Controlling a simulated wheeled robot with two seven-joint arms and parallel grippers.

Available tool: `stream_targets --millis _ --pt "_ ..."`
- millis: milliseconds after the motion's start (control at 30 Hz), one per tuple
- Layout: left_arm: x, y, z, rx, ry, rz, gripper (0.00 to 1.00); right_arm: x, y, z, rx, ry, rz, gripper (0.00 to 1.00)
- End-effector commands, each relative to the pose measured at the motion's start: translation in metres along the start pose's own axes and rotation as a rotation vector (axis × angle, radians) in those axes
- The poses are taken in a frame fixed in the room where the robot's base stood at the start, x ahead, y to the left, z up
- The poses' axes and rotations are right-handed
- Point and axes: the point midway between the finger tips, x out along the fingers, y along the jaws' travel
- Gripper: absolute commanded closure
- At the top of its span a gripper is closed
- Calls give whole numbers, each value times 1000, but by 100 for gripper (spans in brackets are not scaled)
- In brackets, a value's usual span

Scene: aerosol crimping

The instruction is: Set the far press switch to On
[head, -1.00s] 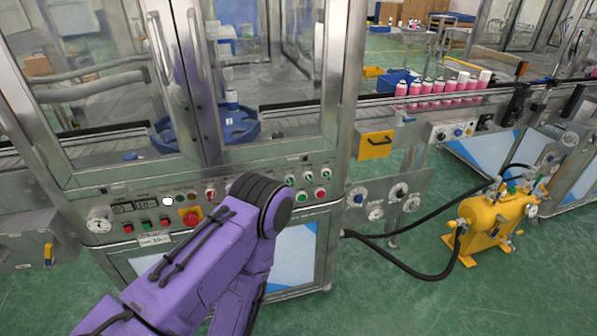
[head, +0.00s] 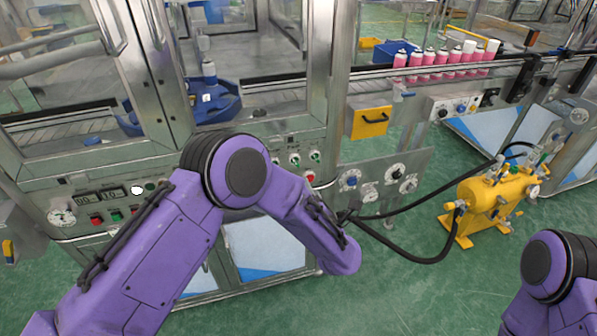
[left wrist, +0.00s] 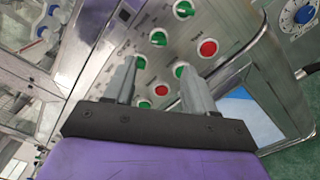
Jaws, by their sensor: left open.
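The machine's control panel (head: 291,146) carries green selector switches (head: 316,156) and a red button on its right part; my left arm covers much of it. In the left wrist view, several green knobs (left wrist: 158,38) and red buttons (left wrist: 208,48) show close up. Their labels are too blurred to tell which is the far press switch or how it is set. My left gripper (left wrist: 160,78) is open and empty, its two fingers pointing at the panel, with knobs and a red button seen between and beyond them. Contact cannot be told. My right gripper is out of view.
A yellow pressure tank (head: 490,207) with black hoses stands on the green floor at right. A plate with dials (head: 395,172) is right of the panel. Pink cans (head: 428,62) line the conveyor. Glass doors rise above the panel. Part of my right arm shows at lower right.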

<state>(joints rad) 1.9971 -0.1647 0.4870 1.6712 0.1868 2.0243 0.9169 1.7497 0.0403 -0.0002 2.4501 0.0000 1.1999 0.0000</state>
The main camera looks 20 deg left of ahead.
Motion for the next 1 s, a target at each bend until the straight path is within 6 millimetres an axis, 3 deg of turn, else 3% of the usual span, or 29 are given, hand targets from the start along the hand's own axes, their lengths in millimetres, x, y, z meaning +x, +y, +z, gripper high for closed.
stream_targets --millis 433,600,833,1000 --pt "88 3 -1 -3 5 2 45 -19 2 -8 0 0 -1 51" --pt "101 1 -1 0 2 1 45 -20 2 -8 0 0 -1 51" --pt "102 1 -1 1 2 1 45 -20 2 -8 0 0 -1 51" --pt "102 1 -1 1 2 1 100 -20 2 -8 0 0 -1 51"
